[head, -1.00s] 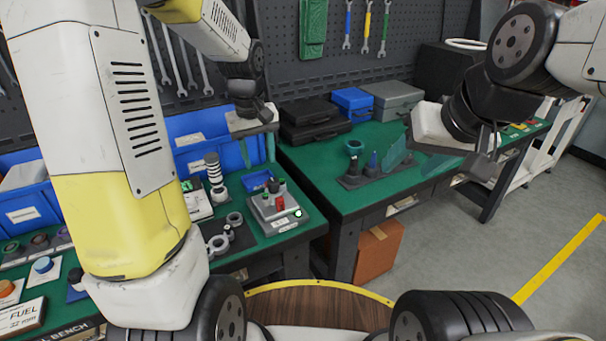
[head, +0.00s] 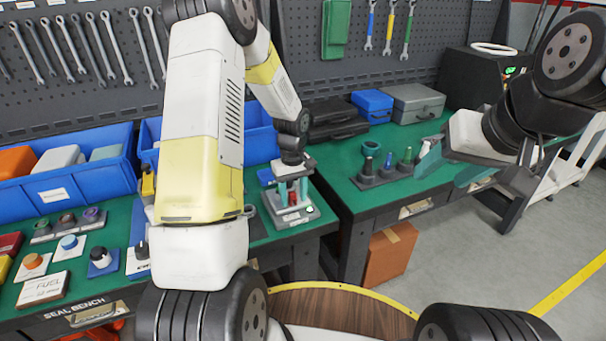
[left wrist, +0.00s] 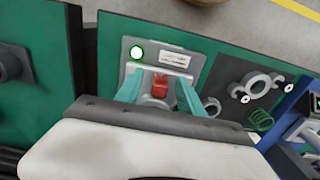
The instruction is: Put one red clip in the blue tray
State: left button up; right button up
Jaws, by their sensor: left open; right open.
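A red clip (head: 293,198) is on a grey test device (head: 300,217) on the left bench. The clip also shows in the left wrist view (left wrist: 160,94), by a grey metal part. My left gripper (head: 291,193) is directly over the device, open, with its teal fingers down on either side of the clip. In the left wrist view there are gaps between the fingers and the clip. A small blue tray (head: 265,176) lies just behind the device, mostly hidden by my left arm. My right gripper (head: 452,172) is open and empty by the right bench.
A green light (left wrist: 138,52) glows on the device. A ring-ended part (left wrist: 257,84) and a green spring (left wrist: 261,121) lie beside it. Large blue bins (head: 60,196) stand at the back left.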

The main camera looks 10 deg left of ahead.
pick_arm(q)
jog(key=shift+f, duration=0.3)
grip_shut()
dwell(0.3)
